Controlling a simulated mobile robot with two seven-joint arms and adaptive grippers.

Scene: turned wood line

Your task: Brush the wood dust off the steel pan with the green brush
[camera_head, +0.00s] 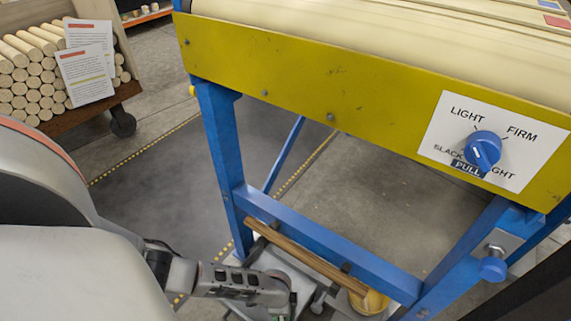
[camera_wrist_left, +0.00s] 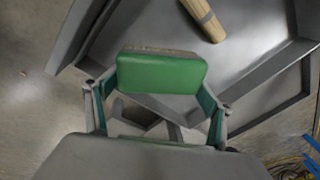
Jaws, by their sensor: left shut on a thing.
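My left gripper (camera_wrist_left: 160,92) is shut on the green brush (camera_wrist_left: 162,74), with a finger at each side of its block. A thin tan strip shows along the brush's far edge. The grey steel pan (camera_wrist_left: 252,84) lies beyond and below the brush in the left wrist view. I cannot tell whether the brush touches it. I cannot make out wood dust on it. In the head view my left gripper (camera_head: 283,305) is low at the bottom edge, by the blue frame's foot, and the brush is mostly cut off. My right gripper is not in view.
A blue stand (camera_head: 320,250) carries a yellow panel (camera_head: 290,80) with a blue dial (camera_head: 482,150). A wooden rod (camera_head: 305,258) lies low by its crossbar, near a yellow round thing (camera_head: 369,302). A rack of dowels (camera_head: 35,95) stands at the left. Floor between is open.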

